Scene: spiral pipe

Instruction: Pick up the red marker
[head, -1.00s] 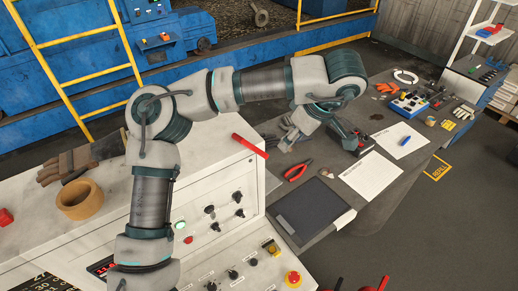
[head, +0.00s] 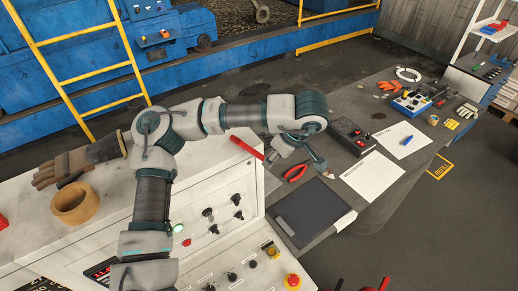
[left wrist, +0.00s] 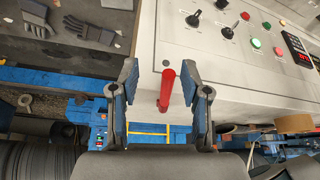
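The red marker (head: 248,146) lies at the back right edge of the white control cabinet's top, one end sticking out past the edge. In the left wrist view the red marker (left wrist: 166,89) appears between the two blue-padded fingers of my left gripper (left wrist: 160,80), with visible gaps on both sides. These fingers are wide open and hold nothing. In the head view my left gripper (head: 296,153) is right of the marker, over the grey desk. The wrist partly hides the desk behind it. My right gripper is not in view.
The cabinet top (head: 120,205) carries brown gloves (head: 80,162) and a tan ring (head: 75,202). Knobs and buttons cover its sloped front. Red pliers (head: 296,172), a black control box (head: 351,136) and papers (head: 373,175) lie on the desk. Grey gloves (left wrist: 88,30) show in the wrist view.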

